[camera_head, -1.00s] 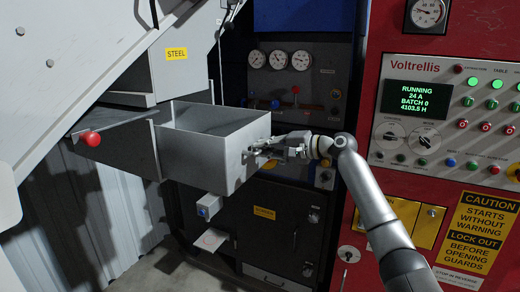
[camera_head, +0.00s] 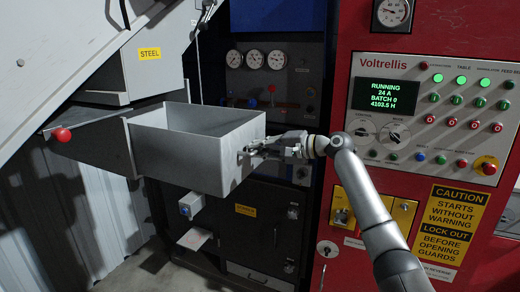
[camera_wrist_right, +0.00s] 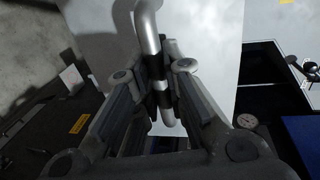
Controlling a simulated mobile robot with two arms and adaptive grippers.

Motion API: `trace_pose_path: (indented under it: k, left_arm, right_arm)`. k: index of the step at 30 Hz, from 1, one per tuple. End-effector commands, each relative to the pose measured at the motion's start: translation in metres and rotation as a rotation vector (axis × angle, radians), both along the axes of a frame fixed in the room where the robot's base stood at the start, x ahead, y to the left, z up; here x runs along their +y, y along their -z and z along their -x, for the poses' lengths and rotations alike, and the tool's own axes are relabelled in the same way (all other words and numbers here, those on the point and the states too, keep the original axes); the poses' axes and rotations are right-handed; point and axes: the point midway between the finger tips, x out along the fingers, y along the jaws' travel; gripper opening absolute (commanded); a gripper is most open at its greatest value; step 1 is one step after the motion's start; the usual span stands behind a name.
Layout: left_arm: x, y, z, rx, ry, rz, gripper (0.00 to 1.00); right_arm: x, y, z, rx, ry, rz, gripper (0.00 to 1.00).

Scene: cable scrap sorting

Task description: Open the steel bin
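The steel bin (camera_head: 200,160) is a grey open-topped metal box. It stands drawn out of its housing under the yellow STEEL label (camera_head: 149,54) in the head view. My right gripper (camera_head: 250,150) is at the handle on the bin's right-hand face. In the right wrist view, the curved metal handle (camera_wrist_right: 148,30) passes between the two fingers (camera_wrist_right: 160,92), which are closed against it. The bin's inside looks empty where it shows; its floor is hidden. My left gripper is not in view.
A red knob (camera_head: 61,135) sticks out at the left of the housing. The red control cabinet (camera_head: 345,110) stands close on the right, behind my right arm. A dark panel with gauges (camera_head: 254,60) is behind the bin. Bare floor (camera_head: 150,268) shows below.

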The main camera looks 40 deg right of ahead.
Motion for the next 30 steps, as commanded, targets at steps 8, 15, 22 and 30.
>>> trace_pose_path:
  k: [8,15,22,30]
  left_arm:
    - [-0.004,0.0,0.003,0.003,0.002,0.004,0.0]
    - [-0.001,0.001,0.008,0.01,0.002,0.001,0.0]
    - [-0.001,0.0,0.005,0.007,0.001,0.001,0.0]
    - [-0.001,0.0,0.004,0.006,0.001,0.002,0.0]
  right_arm:
    - [0.0,0.001,0.0,0.001,0.002,0.001,0.33]
    - [-0.001,0.0,0.001,0.0,0.002,0.0,0.33]
    - [-0.011,-0.004,0.024,0.001,0.004,0.002,0.33]
    - [-0.03,-0.014,0.071,0.002,0.002,0.0,0.33]
